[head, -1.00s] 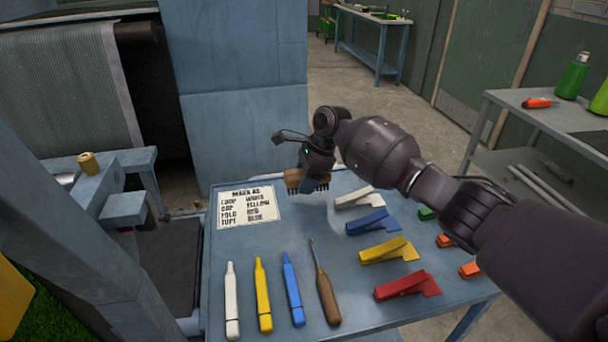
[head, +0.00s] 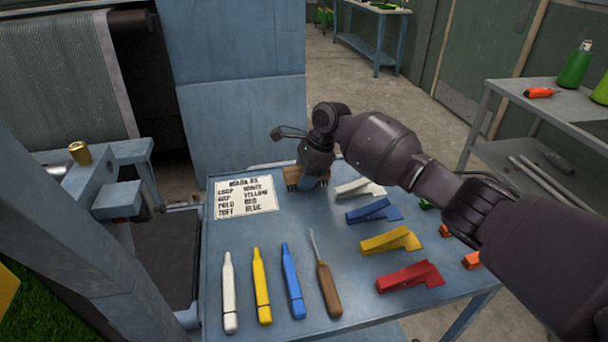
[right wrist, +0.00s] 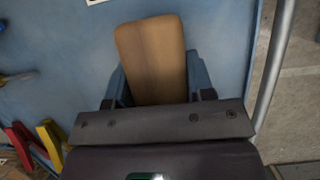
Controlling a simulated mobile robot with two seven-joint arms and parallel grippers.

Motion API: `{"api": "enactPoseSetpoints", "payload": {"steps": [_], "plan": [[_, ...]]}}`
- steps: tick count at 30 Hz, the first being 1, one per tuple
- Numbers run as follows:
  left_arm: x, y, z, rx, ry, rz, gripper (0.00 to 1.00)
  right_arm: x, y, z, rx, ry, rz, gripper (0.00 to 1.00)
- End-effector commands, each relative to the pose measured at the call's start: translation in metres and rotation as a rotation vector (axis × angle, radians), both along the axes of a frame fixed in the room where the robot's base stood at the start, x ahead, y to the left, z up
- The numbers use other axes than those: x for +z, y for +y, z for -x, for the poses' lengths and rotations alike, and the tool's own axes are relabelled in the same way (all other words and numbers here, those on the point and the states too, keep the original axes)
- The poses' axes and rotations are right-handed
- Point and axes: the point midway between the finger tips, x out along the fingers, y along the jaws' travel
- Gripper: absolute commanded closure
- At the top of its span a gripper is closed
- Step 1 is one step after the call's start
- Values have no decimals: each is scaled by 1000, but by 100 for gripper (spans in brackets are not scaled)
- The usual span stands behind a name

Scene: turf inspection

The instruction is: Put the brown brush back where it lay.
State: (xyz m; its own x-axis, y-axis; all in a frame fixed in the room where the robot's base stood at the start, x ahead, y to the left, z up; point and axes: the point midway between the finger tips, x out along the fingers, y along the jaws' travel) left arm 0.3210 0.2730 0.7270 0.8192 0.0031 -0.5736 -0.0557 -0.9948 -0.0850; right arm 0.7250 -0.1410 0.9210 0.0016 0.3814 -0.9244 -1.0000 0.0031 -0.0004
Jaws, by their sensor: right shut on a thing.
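The brown brush (head: 291,176) is at the back of the blue table (head: 235,226), just right of the printed card. In the right wrist view its brown wooden back (right wrist: 152,58) fills the space between the fingers. My right gripper (head: 311,180) is shut on the brush, with a blue finger on each side of it (right wrist: 155,85). The brush is low over the tabletop; I cannot tell whether its bristles touch it. My left gripper is not in view.
A printed card (head: 246,195) lies left of the brush. White (head: 358,188), blue (head: 374,210), yellow (head: 391,240) and red (head: 410,277) clips lie to the right. Several markers (head: 261,285) and a wooden-handled tool (head: 328,290) lie in front. The table middle is clear.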

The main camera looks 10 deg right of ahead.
Motion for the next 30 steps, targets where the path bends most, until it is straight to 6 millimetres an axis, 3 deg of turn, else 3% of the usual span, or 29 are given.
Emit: {"api": "enactPoseSetpoints", "payload": {"steps": [18, 19, 24, 30], "plan": [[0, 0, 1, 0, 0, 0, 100, -10, 0, 0, -1, -1, 0, 72], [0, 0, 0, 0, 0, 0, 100, -10, 0, 0, 0, -1, 0, 50], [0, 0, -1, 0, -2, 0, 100, -10, 0, 0, 0, -1, 0, 24], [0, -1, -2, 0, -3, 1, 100, -10, 0, 0, 0, 0, 0, 21]]}}
